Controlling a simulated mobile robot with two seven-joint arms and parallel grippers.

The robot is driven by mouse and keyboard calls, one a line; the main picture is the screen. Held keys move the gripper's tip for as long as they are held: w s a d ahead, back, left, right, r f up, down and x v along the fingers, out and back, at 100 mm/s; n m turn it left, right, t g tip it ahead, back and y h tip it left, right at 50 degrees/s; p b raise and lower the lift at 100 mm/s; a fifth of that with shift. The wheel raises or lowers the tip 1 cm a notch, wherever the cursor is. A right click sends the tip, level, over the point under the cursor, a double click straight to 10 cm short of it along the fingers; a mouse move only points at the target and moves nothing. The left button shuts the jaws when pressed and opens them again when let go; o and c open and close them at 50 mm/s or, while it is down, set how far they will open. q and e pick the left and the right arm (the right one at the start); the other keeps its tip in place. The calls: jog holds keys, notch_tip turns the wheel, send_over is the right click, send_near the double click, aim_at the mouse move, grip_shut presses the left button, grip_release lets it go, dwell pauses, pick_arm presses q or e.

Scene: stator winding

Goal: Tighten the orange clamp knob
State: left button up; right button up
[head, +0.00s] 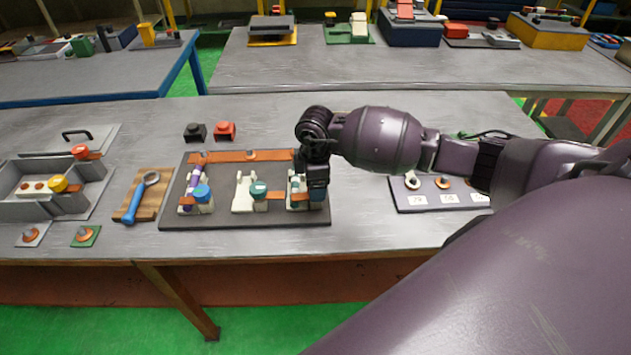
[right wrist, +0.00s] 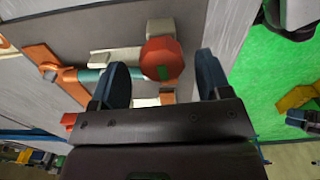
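The orange clamp knob (right wrist: 161,58), red-orange and eight-sided with a green mark on top, lies between and just ahead of my right gripper's fingers (right wrist: 160,82) in the right wrist view. The two dark fingers are spread apart, and I see no contact with the knob. In the head view my right gripper (head: 312,192) points down over the right end of the dark fixture board (head: 245,221).
Clamps with a blue knob (head: 202,193) and a green knob (head: 259,188) stand to the left on the same board. A blue-handled wrench (head: 133,203) lies on a wooden block. Black (head: 195,132) and red (head: 225,131) blocks sit behind. A labelled ring board (head: 430,205) is to the right.

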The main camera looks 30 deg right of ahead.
notch_tip(320, 180, up, 11)
jog(key=shift+b, duration=0.45)
jog(key=shift+f, duration=0.15)
dwell(0.6)
